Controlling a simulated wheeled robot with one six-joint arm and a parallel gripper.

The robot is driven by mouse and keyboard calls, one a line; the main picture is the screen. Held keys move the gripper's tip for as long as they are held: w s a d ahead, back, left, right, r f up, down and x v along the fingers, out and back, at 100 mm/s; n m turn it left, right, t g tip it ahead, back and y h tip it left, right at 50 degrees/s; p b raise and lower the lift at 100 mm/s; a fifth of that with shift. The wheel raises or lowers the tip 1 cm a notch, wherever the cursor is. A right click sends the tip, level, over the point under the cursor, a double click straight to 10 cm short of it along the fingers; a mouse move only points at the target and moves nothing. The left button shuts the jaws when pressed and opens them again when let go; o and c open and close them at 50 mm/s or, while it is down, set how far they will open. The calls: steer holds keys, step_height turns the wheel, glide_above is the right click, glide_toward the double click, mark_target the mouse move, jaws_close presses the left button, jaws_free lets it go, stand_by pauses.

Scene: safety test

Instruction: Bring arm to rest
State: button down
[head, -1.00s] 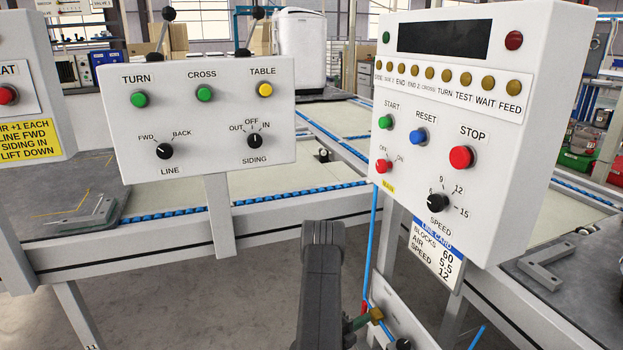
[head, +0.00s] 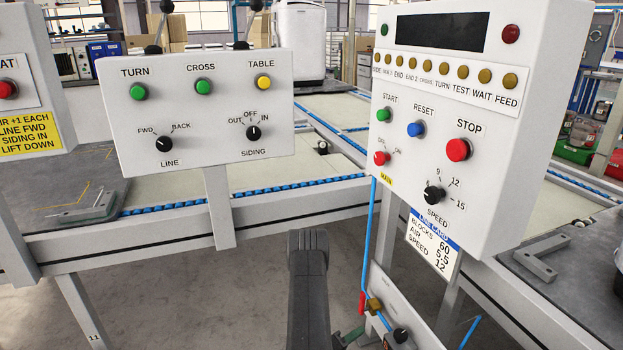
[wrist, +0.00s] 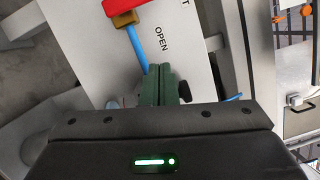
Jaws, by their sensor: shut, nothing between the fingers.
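My gripper (head: 352,335) shows at the bottom of the head view, below and left of a brass fitting (head: 374,305). My dark arm stands upright left of it. In the wrist view, the green fingers of my gripper (wrist: 159,70) are together and empty, in front of a white panel (wrist: 200,75) marked OPEN. I cannot tell whether the fingertips touch the panel. The fitting (wrist: 124,18), a red handle (wrist: 128,5) and a blue hose (wrist: 137,48) are just beyond the fingers.
A white control box (head: 540,120) with several buttons stands at right. A second control panel (head: 220,120) stands at left, above the conveyor frame (head: 150,240). The small panel (head: 385,335) with the fitting is close to my gripper. Open floor (head: 200,310) lies to the left.

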steer(key=shift+p+v, duration=0.55)
steer(key=shift+v, duration=1.85)
steer(key=shift+r, duration=0.1)
